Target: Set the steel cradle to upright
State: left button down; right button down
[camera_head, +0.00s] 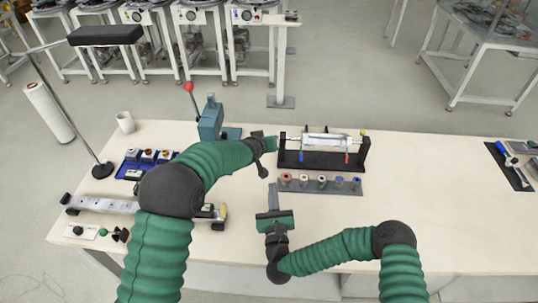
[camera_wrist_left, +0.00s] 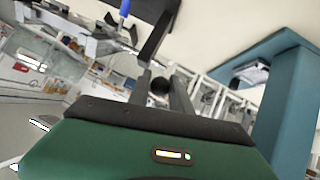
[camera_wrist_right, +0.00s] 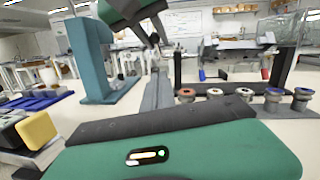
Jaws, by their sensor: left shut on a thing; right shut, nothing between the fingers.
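The steel cradle (camera_head: 327,139) is a long, pale metal piece slung between the posts of a black stand (camera_head: 322,160). A blue-tipped and a red-tipped part hang from it. It also shows in the right wrist view (camera_wrist_right: 238,44). Its exact tilt is hard to read. My left gripper (camera_head: 277,142) is at the stand's left end, shut on a dark round knob (camera_wrist_left: 160,86) that shows between its fingers. My right gripper (camera_head: 273,190) is shut and empty, low over the table in front of the stand, left of the rack.
A rack with several coloured-top spools (camera_head: 321,186) lies before the stand. A teal press with a red-knobbed lever (camera_head: 211,120) stands left. A blue tray (camera_head: 150,158), a white cup (camera_head: 125,122) and a metal rail (camera_head: 105,204) lie further left. The table's right half is mostly clear.

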pick_arm(q)
jog(key=shift+w+r, duration=0.1)
jog(key=shift+r, duration=0.1)
jog(key=shift+a, duration=0.1)
pick_arm(e)
jog(key=w+a+r, duration=0.2)
jog(key=w+r, duration=0.2)
jog(key=w, duration=0.8)
jog(key=shift+r, duration=0.15)
pick_arm(q)
jog(key=shift+f, duration=0.2)
pick_arm(e)
jog(key=shift+w+r, duration=0.4)
jog(key=shift+r, duration=0.35)
pick_arm(q)
jog(key=c, duration=1.5)
grip_release()
jog(key=shift+c, duration=0.2)
jog(key=o, duration=0.4)
jog(key=shift+f, duration=0.1)
jog(key=shift+c, duration=0.2)
pick_arm(e)
jog(key=shift+a+f, duration=0.1)
jog(key=shift+a, duration=0.1)
